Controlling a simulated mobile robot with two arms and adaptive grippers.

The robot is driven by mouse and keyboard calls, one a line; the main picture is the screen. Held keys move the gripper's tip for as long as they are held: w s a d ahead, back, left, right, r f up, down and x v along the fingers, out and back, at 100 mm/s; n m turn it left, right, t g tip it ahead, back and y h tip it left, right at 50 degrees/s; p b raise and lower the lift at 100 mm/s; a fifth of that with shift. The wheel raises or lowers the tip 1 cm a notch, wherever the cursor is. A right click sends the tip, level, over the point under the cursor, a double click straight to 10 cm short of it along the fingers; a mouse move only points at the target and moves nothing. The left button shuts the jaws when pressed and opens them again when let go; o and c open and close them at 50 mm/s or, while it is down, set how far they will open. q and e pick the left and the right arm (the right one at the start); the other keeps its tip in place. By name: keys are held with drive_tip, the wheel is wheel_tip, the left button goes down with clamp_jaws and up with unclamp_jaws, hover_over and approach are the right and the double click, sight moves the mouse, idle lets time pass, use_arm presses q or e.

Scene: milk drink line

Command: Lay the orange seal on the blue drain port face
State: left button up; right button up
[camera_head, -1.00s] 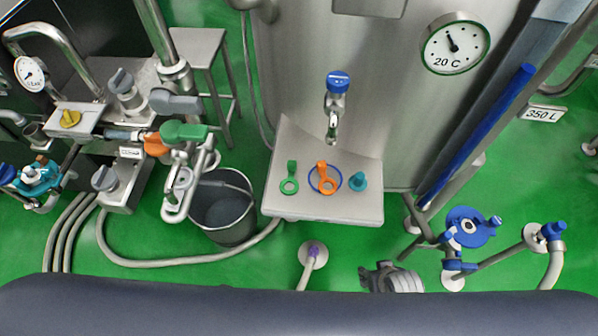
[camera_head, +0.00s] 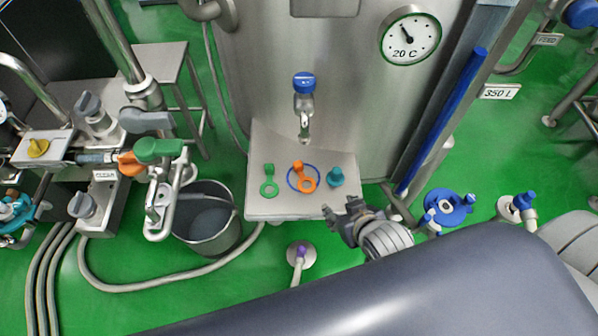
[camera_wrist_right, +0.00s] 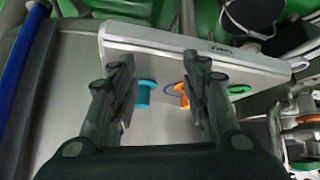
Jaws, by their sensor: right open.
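The orange seal (camera_head: 306,180), a ring with a tab, lies on the steel shelf (camera_head: 275,208) inside a thin blue circle. In the right wrist view the orange seal (camera_wrist_right: 183,92) is partly hidden by a finger. A blue round flange (camera_head: 444,214), which looks like the drain port face, sits low at the right; my arm partly covers its surroundings. My right gripper (camera_head: 342,212) is open and empty near the shelf's front right corner, apart from the seal. In its wrist view the two fingers (camera_wrist_right: 157,70) are spread. My left gripper is not in view.
A green ring (camera_head: 269,186) and a teal plug (camera_head: 335,177) flank the seal on the shelf. A blue-topped tap (camera_head: 304,84) hangs above it. A bucket (camera_head: 212,222) stands left, a blue-capped pipe (camera_head: 523,201) right.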

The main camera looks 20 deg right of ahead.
drive_tip(key=w+a+t, duration=0.1)
drive_tip(key=w, duration=0.1)
drive_tip(key=w+a+r+t+y, duration=0.1)
drive_tip(key=t, duration=0.1)
drive_tip(key=w+a+r+t, duration=0.1)
drive_tip(key=w+t, duration=0.1)
drive_tip(key=shift+w+a, duration=0.25)
drive_tip(key=shift+w, duration=0.05)
drive_tip(key=shift+w+a+r+y, duration=0.2)
drive_tip(key=shift+w+a+y, duration=0.05)
drive_tip(key=shift+a+y, duration=0.05)
approach(297, 162)
drive_tip(key=w+f, duration=0.2)
drive_tip(key=shift+w+f+n+p, duration=0.2)
drive_tip(key=shift+w+n+p, duration=0.1)
drive_tip(key=shift+w, duration=0.3)
drive_tip(key=shift+r+p+x, duration=0.15)
drive_tip(key=shift+p+x, duration=0.15)
drive_tip(key=shift+x, duration=0.85)
drive_tip(key=shift+r+p+x, duration=0.15)
drive_tip(key=shift+p+x, duration=0.1)
drive_tip(key=shift+x, duration=0.95)
drive_tip(key=shift+w+a, duration=0.1)
drive_tip(key=shift+a, duration=0.05)
drive_tip(key=c, duration=0.8)
